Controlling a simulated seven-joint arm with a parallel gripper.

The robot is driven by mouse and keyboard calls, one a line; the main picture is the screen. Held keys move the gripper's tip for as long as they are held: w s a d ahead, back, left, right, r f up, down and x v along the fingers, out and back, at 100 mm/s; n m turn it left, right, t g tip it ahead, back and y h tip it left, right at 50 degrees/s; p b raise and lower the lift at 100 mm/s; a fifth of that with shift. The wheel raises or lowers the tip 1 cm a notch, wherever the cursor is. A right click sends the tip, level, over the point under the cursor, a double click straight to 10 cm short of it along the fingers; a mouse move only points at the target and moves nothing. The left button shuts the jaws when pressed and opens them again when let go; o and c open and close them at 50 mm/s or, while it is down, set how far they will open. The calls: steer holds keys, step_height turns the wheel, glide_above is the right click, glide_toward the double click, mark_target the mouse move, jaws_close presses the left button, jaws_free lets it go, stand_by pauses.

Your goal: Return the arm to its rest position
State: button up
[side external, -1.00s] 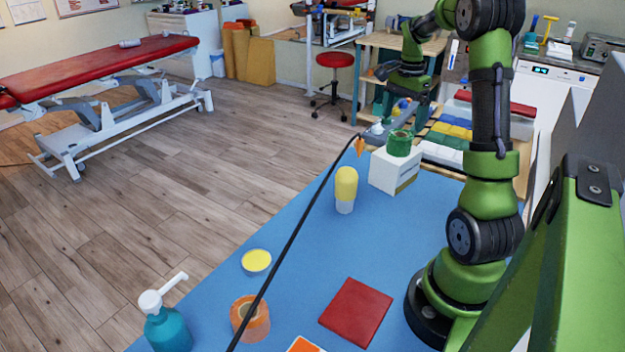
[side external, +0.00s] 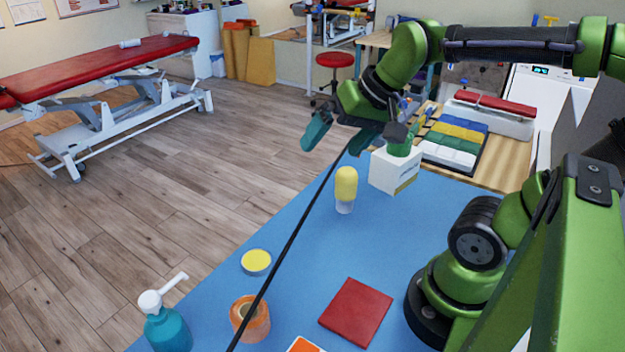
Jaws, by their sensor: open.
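My gripper (side external: 341,138) hangs in the air over the far left edge of the blue table (side external: 310,240). Its teal fingers are spread wide apart with nothing between them. It is left of a white box (side external: 394,171) that carries a green roll (side external: 404,150); the gripper's parts partly cover the roll. My upper arm runs almost level from the right of the picture to the wrist.
A yellow-topped bottle (side external: 346,188) stands below the gripper. A yellow-lidded tub (side external: 256,261), an orange roll (side external: 250,320), a red square pad (side external: 356,312) and a teal pump bottle (side external: 168,328) stand nearer. A black cable crosses the table's left side.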

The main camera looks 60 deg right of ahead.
steer(key=s+a+n, duration=0.1)
steer(key=a+f, duration=0.1)
steer(key=s+a+n, duration=0.1)
steer(key=a, duration=0.1)
steer(key=shift+s+f+n+t+y, duration=0.2)
steer(key=shift+s+n+t+y, duration=0.1)
steer(key=shift+s+t+y, duration=0.1)
